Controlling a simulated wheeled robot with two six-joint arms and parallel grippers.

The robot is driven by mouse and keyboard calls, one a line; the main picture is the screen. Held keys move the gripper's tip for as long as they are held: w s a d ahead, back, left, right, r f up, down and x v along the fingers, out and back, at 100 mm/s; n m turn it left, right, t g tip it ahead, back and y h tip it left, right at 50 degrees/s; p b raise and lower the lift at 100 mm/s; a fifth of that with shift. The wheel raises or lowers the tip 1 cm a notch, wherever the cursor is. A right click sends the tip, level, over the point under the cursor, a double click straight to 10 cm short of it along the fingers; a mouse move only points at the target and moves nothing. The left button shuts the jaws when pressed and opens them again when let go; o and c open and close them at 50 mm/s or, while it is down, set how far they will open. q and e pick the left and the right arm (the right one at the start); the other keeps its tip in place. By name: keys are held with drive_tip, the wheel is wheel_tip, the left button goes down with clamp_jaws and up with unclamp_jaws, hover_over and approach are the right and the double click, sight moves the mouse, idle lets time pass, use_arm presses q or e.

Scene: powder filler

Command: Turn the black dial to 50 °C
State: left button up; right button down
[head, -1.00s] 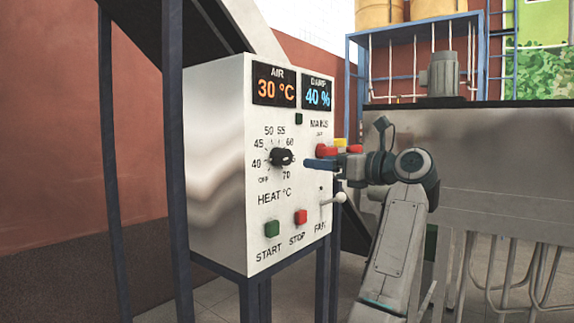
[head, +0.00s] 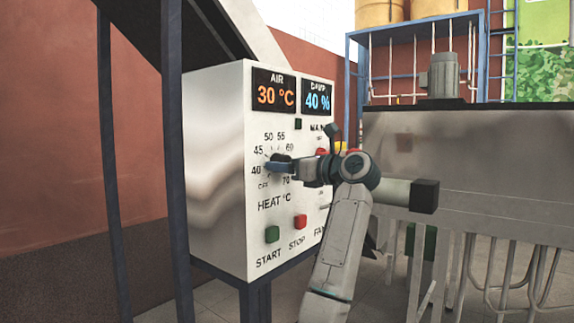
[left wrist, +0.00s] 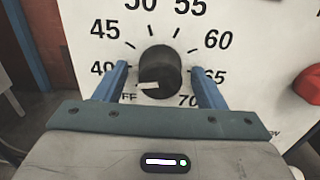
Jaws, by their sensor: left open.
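The black dial (head: 282,157) is on the white front of the control box, inside a ring of numbers from 40 to 70 and an OFF mark. In the left wrist view the dial (left wrist: 160,66) shows its white pointer mark at lower left, towards OFF. My left gripper (head: 276,167) is at the dial in the head view, partly covering it. In the left wrist view its two blue fingers (left wrist: 162,78) are open, one on each side of the dial, with gaps visible. My right gripper is not in view.
The control box (head: 218,150) has an AIR display (head: 275,92) reading 30 °C and a DAMP display (head: 317,97) reading 40 %. Green START (head: 272,234) and red STOP (head: 300,222) buttons sit below the dial. A red control (left wrist: 309,83) is right of it.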

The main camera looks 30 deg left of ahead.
use_arm(q)
drive_tip(key=shift+c, duration=0.2)
drive_tip(key=c, duration=0.9)
drive_tip(key=shift+c, duration=0.2)
drive_tip(key=shift+m, duration=0.3)
